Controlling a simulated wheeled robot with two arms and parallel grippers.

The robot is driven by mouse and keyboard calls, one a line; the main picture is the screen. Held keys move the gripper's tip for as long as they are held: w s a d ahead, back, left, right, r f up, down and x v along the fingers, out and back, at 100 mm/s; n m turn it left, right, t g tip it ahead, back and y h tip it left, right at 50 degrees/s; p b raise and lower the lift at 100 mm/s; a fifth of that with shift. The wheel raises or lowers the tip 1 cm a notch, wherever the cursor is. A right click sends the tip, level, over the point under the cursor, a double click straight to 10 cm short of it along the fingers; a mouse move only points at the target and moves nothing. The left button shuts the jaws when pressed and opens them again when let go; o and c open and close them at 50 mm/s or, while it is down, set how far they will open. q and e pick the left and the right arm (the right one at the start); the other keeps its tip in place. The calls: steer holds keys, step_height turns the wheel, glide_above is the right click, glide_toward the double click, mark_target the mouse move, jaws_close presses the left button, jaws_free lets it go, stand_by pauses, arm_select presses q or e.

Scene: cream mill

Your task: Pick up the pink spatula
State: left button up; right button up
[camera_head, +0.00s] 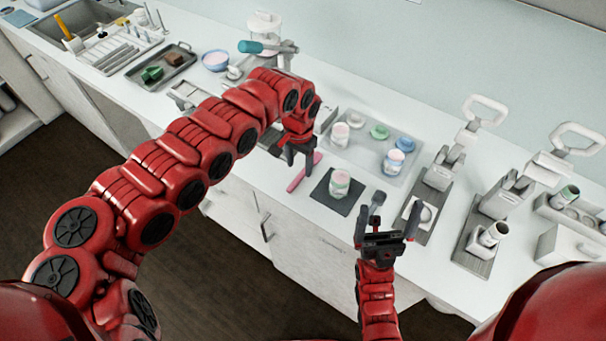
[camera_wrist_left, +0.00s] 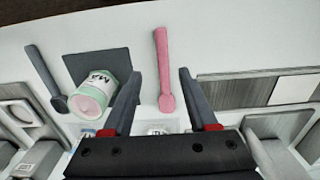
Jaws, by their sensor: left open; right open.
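The pink spatula (camera_head: 304,174) lies flat on the white counter near its front edge, left of a dark mat. In the left wrist view the pink spatula (camera_wrist_left: 163,68) runs lengthwise between my open left fingers, its rounded end closest to me. My left gripper (camera_head: 297,158) is open and empty, and looks to be above the spatula and apart from it. In the left wrist view my left gripper (camera_wrist_left: 157,88) points toward the spatula. My right gripper (camera_head: 388,226) is open and empty over the counter's front, right of the mat.
A jar (camera_head: 340,184) with a green band stands on the dark mat (camera_head: 325,198). A grey spatula (camera_head: 376,203) lies right of it. A tray (camera_head: 366,164) with jars and lids is behind. Levered presses (camera_head: 440,168) stand at right. A sink (camera_head: 72,28) is far left.

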mark_target(298, 177)
arm_select(q)
steer(key=shift+f, duration=0.2)
steer(key=shift+f+p, duration=0.25)
steer(key=shift+p, duration=0.2)
steer(key=f+p, duration=0.1)
steer(key=f, duration=0.3)
steer(key=shift+w+a+f+p, duration=0.15)
steer(key=shift+w+f+p, duration=0.05)
steer(key=shift+f+p, duration=0.2)
jaws_close()
